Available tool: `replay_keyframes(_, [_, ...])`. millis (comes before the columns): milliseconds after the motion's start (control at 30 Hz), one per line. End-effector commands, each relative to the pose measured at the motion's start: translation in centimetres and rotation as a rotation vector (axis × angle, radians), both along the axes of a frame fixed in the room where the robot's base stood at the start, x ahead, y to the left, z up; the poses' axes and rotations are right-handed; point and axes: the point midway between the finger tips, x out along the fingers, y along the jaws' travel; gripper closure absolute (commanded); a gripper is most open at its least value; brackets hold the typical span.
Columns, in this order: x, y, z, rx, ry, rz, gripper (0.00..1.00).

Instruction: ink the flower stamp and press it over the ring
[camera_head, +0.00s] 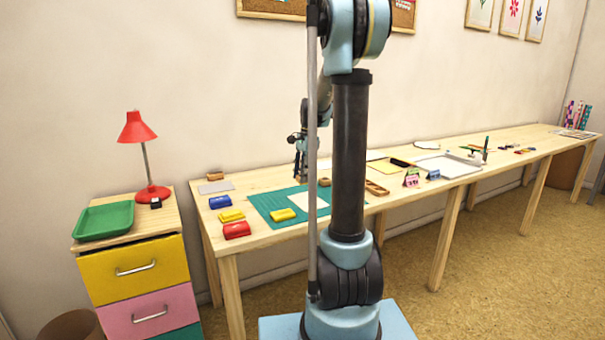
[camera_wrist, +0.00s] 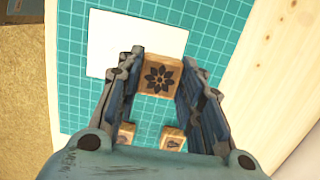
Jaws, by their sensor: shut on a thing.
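The flower stamp (camera_wrist: 160,76) is a wooden block with a dark flower on its top face. My gripper (camera_wrist: 160,68) is shut on it, with one finger on each side. In the head view my gripper (camera_head: 301,176) is at the back of the green mat (camera_head: 266,205), small and partly unclear. White paper (camera_wrist: 122,40) lies on the mat beside the stamp; it also shows in the head view (camera_head: 306,202). No ring can be made out on it. A red inkpad (camera_head: 236,230), a blue inkpad (camera_head: 220,202) and yellow pad pieces (camera_head: 231,216) (camera_head: 283,214) lie at the left.
Two other wooden stamps (camera_wrist: 126,131) (camera_wrist: 172,138) stand close by, between my fingers' bases in the wrist view. A red lamp (camera_head: 152,192) and green tray (camera_head: 104,220) stand on the drawer cabinet. A wooden tray (camera_head: 376,188) and small stands occupy the table to the right.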

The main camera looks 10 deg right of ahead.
Motion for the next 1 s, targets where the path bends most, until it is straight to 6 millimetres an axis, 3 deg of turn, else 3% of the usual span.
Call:
replay_keyframes(500, [0.0,-0.4,-4.5,0.0,0.0,-0.004,0.83])
replay_keyframes(1000, [0.0,-0.5,-5.3,0.0,0.0,-0.005,0.83])
